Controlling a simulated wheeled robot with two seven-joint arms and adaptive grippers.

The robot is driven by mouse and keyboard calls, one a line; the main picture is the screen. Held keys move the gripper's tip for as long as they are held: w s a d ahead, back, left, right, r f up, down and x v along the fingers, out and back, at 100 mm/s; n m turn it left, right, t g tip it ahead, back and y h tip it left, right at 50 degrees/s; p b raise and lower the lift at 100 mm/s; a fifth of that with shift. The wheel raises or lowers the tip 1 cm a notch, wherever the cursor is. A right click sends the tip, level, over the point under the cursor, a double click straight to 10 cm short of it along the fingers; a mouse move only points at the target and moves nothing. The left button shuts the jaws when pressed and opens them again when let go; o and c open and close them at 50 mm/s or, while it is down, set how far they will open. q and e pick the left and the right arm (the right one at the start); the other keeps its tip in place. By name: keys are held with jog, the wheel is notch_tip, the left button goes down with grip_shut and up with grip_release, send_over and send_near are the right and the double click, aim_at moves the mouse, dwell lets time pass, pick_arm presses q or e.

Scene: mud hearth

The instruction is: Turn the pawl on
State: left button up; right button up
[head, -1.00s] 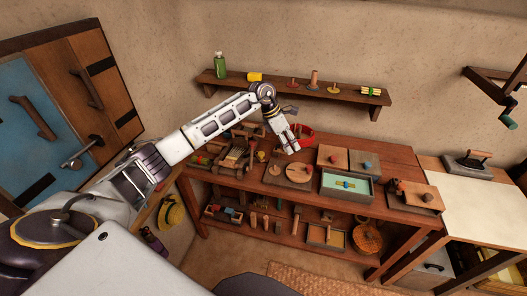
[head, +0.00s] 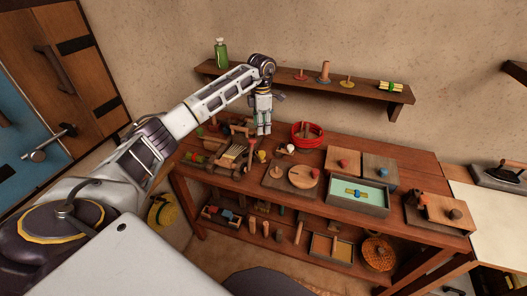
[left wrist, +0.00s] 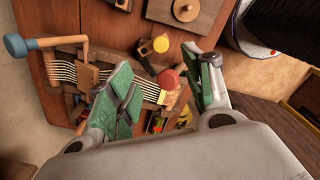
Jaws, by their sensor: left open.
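A small wooden loom-like device with pale strings (head: 233,153) stands at the left end of the workbench. In the left wrist view its strings (left wrist: 150,92) run below my gripper, with a blue-ended handle (left wrist: 18,44) to the left and a red knob (left wrist: 168,79) between the fingers in the picture. I cannot tell which part is the pawl; my gripper hides some of the device. My left gripper (head: 263,128) points down above the back left of the bench, beside the device. In the left wrist view it is open and empty (left wrist: 165,88). My right gripper is not in view.
A yellow knob (left wrist: 161,43) is close to the gripper. A wall shelf (head: 312,82) with several items is above the bench.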

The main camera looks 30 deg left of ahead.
pick_arm(q)
send_over(262, 153)
notch_tip(262, 153, down, 6)
jog(key=shift+w+r+p, duration=0.1)
jog(key=shift+p, duration=0.3)
notch_tip(262, 153, down, 6)
jog(key=shift+f+p, duration=0.2)
jog(key=shift+p, duration=0.15)
jog(key=shift+a+f, duration=0.1)
jog(key=shift+f, duration=0.65)
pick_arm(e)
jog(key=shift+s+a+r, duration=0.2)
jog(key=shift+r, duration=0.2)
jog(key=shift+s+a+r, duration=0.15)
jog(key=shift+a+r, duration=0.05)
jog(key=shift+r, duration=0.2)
pick_arm(q)
jog(key=shift+c, duration=0.3)
jog(key=c, duration=1)
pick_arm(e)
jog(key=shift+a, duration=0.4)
